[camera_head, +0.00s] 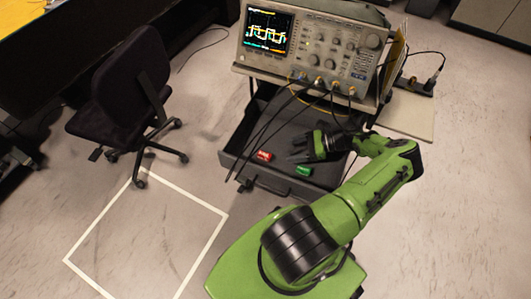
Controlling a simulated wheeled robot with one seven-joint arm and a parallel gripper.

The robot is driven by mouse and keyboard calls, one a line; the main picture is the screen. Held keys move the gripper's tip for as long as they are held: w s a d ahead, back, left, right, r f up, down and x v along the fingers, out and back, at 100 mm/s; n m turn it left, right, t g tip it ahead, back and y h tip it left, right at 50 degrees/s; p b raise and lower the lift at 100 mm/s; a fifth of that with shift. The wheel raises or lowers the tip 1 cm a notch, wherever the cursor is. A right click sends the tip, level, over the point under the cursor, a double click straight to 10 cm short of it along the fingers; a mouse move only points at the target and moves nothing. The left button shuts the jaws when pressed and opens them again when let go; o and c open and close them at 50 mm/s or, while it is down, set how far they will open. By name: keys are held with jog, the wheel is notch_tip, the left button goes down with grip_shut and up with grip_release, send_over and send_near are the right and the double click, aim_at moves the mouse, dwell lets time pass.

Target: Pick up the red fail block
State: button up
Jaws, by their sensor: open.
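The red fail block (264,156) lies in the open grey drawer (240,168) below the oscilloscope, toward the drawer's front left. A green block (304,170) lies to its right in the same drawer. My gripper (297,149) is over the drawer, to the right of the red block and apart from it. Its dark fingers point left and are open, with nothing seen between them. The height of my gripper above the drawer floor is hard to tell. Black cables cross in front of part of the drawer.
An oscilloscope (345,45) stands on a cart above the drawer, with several cables (278,115) hanging down from its front. A black office chair (130,85) is at the left. A white taped square (205,245) marks the floor at the lower left, and the floor inside it is clear.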

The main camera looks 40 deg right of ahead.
aim_at(269, 154)
jog(key=b+x, duration=0.2)
jog(key=x, duration=0.8)
jog(key=shift+d, duration=0.15)
grip_shut()
